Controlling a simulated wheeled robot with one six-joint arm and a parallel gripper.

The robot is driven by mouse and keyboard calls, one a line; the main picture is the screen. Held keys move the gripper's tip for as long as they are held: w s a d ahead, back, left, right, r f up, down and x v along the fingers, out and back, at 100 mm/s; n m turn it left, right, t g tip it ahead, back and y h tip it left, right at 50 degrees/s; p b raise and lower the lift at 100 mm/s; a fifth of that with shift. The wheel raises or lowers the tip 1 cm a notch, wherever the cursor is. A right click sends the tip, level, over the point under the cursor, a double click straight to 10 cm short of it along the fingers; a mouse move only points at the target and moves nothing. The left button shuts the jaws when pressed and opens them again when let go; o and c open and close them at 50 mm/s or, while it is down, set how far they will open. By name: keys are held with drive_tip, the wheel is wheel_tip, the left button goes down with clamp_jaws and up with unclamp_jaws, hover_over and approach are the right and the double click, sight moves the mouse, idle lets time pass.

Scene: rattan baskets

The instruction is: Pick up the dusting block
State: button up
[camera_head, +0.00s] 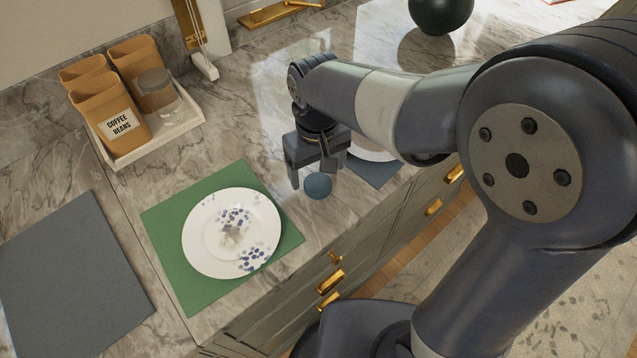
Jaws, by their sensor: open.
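My gripper (311,172) is open, with its fingers pointing down over the marble counter near its front edge. A small blue-grey rounded thing (318,187) shows just below the fingers. It is the only loose small thing by my gripper, but its shape looks round, and I cannot tell for sure that it is the dusting block. I cannot tell whether the fingers touch it. My arm comes in from the right and hides part of the counter behind.
A speckled white plate (205,255) lies on a green mat (171,222) to the left. Another plate (372,150) and blue-grey mat (378,172) are partly hidden behind my gripper. A white tray (155,151) holds canisters. A dark green round object (440,14) stands at the back.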

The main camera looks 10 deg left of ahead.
sight(316, 181)
drive_tip(key=f, duration=0.4)
drive_tip(key=shift+w+a+f, duration=0.15)
drive_tip(key=shift+w, duration=0.15)
drive_tip(key=c, duration=1.1)
drive_tip(key=shift+c, duration=0.2)
wheel_tip(316, 181, up, 10)
